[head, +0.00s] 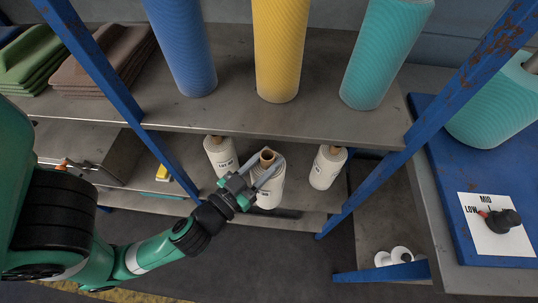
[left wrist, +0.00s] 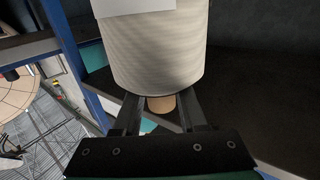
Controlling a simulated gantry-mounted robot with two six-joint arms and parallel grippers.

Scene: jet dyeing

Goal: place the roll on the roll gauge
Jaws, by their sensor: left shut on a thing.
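Several white rolls stand on the lower shelf in the head view. My left gripper (head: 267,170) reaches to the middle white roll (head: 270,193) and is shut at its top end, by the brown core. The left wrist view shows the white roll (left wrist: 155,50) close up, with the brown core end (left wrist: 160,104) between the fingers. The roll looks upright at shelf level; I cannot tell whether it touches the shelf. A white card (head: 495,232) marked LOW and MID, with a dark knob, lies on the blue surface at right; it may be the roll gauge. My right gripper is out of view.
White rolls stand left (head: 220,158) and right (head: 325,170) of the held one. The upper shelf (head: 325,115) overhangs them, bearing blue, yellow and teal rolls. A blue post (head: 370,175) stands to the right. A large teal roll (head: 495,110) rests at far right.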

